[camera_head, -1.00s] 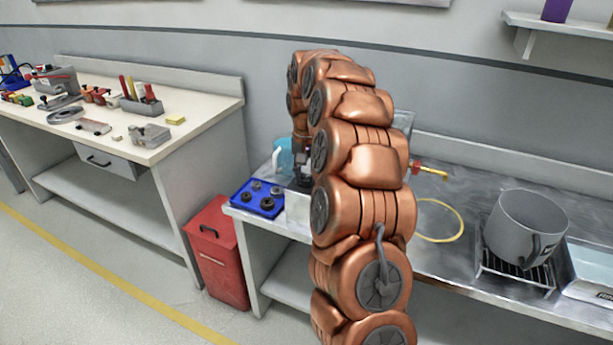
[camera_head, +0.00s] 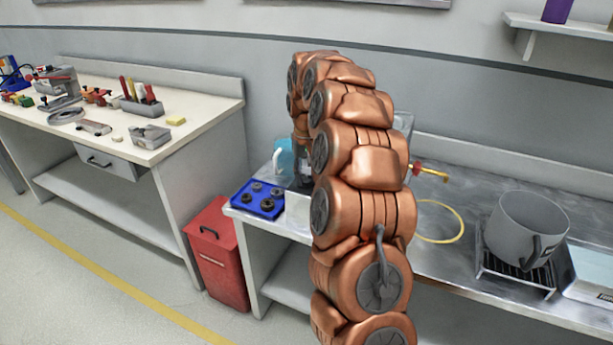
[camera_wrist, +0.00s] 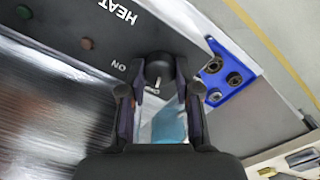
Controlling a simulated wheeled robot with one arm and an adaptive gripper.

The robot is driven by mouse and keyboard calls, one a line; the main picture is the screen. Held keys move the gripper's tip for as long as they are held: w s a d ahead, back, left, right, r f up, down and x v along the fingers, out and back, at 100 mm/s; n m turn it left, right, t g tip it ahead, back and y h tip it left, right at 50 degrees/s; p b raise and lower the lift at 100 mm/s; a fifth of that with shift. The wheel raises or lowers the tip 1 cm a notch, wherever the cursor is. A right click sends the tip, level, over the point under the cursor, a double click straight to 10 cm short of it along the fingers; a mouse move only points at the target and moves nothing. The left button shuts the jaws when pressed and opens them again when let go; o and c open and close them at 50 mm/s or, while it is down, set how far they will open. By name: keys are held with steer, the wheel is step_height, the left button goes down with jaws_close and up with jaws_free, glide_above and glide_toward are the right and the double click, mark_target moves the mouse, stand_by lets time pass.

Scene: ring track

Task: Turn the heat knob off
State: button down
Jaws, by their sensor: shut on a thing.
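The heat knob (camera_wrist: 158,68) is a black round knob with a pale pointer mark, on a dark panel (camera_wrist: 98,35) lettered HEAT and ON in the wrist view. My gripper (camera_wrist: 158,88) has its two dark fingers on either side of the knob, shut on it. The pale mark points roughly toward my palm, away from the panel's far edge. In the head view my copper arm hides the knob and most of my gripper.
A blue tray (camera_head: 238,203) of dark round parts sits at the bench's left end, also in the wrist view (camera_wrist: 244,85). A grey pot (camera_head: 512,225) stands on a rack at right. A red bin (camera_head: 219,268) stands on the floor.

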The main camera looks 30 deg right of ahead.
mark_target(307, 178)
steer(key=c, duration=0.8)
jaws_free()
steer(key=shift+r, duration=0.15)
steer(key=shift+r, duration=5.85)
